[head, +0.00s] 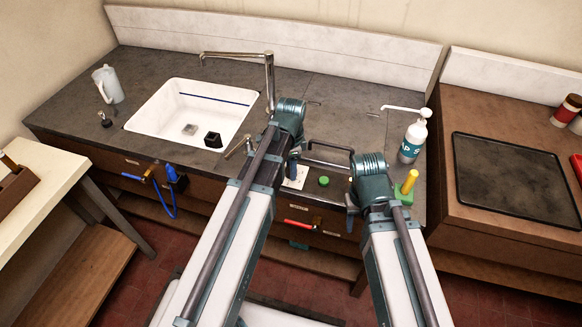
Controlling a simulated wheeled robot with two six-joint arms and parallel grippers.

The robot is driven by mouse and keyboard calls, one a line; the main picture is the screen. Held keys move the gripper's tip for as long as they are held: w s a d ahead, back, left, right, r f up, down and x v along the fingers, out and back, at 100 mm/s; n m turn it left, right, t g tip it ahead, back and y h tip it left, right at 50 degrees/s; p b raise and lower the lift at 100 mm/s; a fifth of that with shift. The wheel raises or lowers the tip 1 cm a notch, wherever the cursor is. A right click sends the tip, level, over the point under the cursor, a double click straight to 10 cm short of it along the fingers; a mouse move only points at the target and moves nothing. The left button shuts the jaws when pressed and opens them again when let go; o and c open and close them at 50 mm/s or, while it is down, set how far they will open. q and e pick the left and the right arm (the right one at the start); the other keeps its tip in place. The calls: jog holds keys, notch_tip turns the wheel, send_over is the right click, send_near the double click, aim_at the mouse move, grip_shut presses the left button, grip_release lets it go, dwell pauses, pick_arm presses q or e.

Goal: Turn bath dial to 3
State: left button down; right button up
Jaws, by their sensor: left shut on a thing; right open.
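The bath's control panel (298,183) is a pale plate at the front of the counter, right of the sink, with a green button (323,181) beside it. My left gripper (293,166) reaches down to the panel's upper left part and is shut on what appears to be the bath dial. The dial and its marks are hidden by the gripper, so its setting cannot be read. My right gripper (351,217) is open and empty, right of the panel near the counter's front edge.
A dark bar handle (330,147) stands behind the panel. A white sink (150,118) with a tall faucet (270,75) lies left. A soap bottle (413,140) and a yellow-handled tool on a green base (407,185) stand right. A black tray (510,175) lies on the right counter.

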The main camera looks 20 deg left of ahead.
pick_arm(q)
jog(key=shift+m, duration=2)
jog(key=shift+c, duration=1.9)
grip_release()
jog(key=shift+r, duration=0.1)
notch_tip(320, 180, up, 14)
jog(key=p, duration=1.4)
jog(key=shift+f, duration=0.2)
